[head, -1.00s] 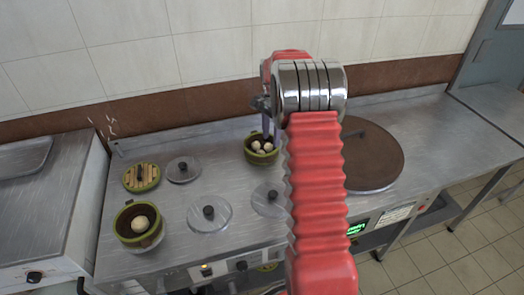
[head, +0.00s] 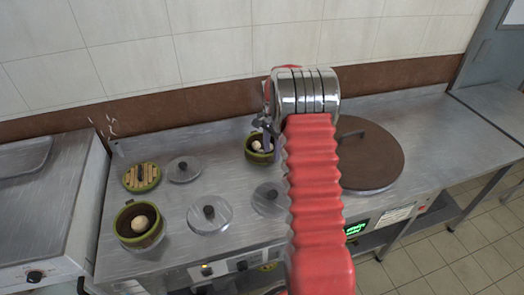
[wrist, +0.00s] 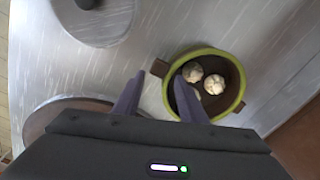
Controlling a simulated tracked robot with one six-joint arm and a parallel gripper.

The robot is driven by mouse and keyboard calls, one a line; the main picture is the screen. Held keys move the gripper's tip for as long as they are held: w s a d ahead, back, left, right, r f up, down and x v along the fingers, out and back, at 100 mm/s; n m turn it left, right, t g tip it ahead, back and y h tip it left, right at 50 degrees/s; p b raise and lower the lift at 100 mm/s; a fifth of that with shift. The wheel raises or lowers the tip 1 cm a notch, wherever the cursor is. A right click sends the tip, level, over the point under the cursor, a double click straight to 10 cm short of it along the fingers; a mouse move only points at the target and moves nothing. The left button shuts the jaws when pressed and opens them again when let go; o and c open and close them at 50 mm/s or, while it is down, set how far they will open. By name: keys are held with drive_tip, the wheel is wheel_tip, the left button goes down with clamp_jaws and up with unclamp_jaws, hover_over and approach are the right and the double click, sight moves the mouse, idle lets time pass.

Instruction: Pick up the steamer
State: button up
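A round steamer (head: 250,155) with a green rim, dark inside and pale buns stands on the steel counter, left of my arm. In the wrist view the steamer (wrist: 241,83) has several buns in it and brown handles on opposite sides. My gripper (wrist: 159,76) is open and empty. Its right finger reaches over the steamer's near-left rim, and its left finger is outside the rim. The handle lies between the fingertips. In the head view my gripper (head: 266,124) is over the steamer, partly hidden by my arm. I cannot tell whether it touches.
Another green-rimmed steamer with a bun (head: 128,238) stands at the front left. A slatted-lidded steamer (head: 141,178) is behind it. Round steel lids (head: 184,169) (head: 210,219) (head: 267,198) lie on the counter. A large brown round lid (head: 375,165) is to the right. The wall is behind.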

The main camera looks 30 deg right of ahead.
wheel_tip(320, 180, down, 2)
drive_tip(key=shift+f, duration=0.1)
idle(0.5)
drive_tip(key=c, duration=0.9)
